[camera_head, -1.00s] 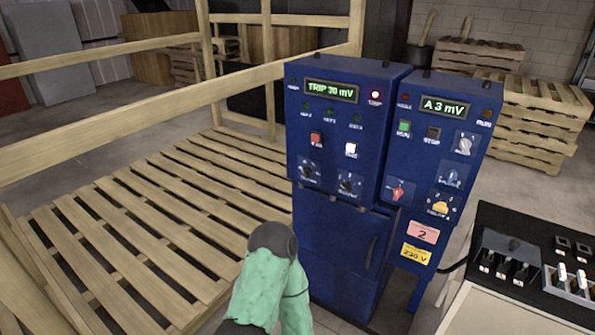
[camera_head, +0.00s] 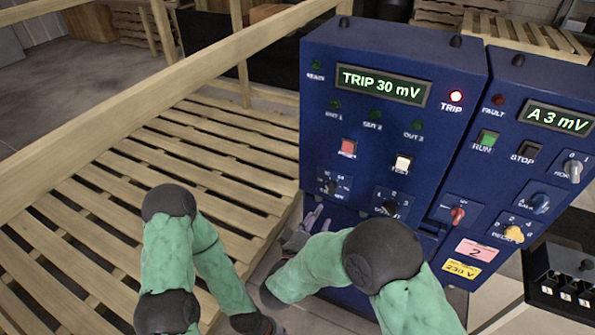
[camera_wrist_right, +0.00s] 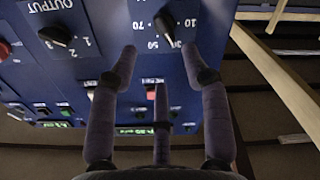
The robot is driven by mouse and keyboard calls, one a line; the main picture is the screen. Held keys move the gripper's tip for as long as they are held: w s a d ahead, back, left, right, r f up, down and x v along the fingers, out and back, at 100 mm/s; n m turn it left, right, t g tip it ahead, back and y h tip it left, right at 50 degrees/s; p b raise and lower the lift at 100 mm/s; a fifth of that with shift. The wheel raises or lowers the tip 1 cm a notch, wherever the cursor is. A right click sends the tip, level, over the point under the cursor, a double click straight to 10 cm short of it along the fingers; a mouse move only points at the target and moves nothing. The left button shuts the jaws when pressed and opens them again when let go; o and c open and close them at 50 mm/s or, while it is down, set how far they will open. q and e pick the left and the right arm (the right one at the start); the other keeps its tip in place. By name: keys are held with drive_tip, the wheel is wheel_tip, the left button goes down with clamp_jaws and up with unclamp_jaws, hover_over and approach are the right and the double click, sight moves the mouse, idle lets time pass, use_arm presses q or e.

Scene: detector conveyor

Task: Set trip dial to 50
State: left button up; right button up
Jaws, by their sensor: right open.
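The trip dial is a black knob (camera_wrist_right: 163,21) on the blue cabinet. In the right wrist view the panel appears upside down, and the knob points near the 30 mark, with 50 beside it. In the head view the trip dial (camera_head: 328,186) is at the lower left of the panel, and the display (camera_head: 382,86) reads TRIP 30 mV. My right gripper (camera_head: 309,218) is open and empty, just below the dial in the head view. In the right wrist view its spread fingers (camera_wrist_right: 158,50) point towards the knob, apart from it. My left gripper is out of view.
The black output knob (camera_head: 390,207) is right of the trip dial. A red button (camera_head: 348,148) and white button (camera_head: 403,163) sit above. A red selector (camera_head: 457,215) is on the adjoining cabinet. A wooden rail (camera_head: 150,82) and slatted pallet (camera_head: 215,150) lie left.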

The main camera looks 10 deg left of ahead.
sight(330, 190)
drive_tip(key=x, duration=0.3)
drive_tip(key=b+x, duration=0.1)
drive_tip(key=x, duration=0.2)
drive_tip(key=b+x, duration=0.1)
drive_tip(key=x, duration=0.2)
drive_tip(key=shift+w+a+r, duration=0.1)
drive_tip(key=shift+w+r, duration=0.15)
drive_tip(key=shift+r, duration=0.15)
drive_tip(key=shift+w+r+b, duration=0.1)
drive_tip(key=shift+w+b, duration=0.25)
drive_tip(key=shift+w, duration=0.25)
drive_tip(key=c, duration=0.9)
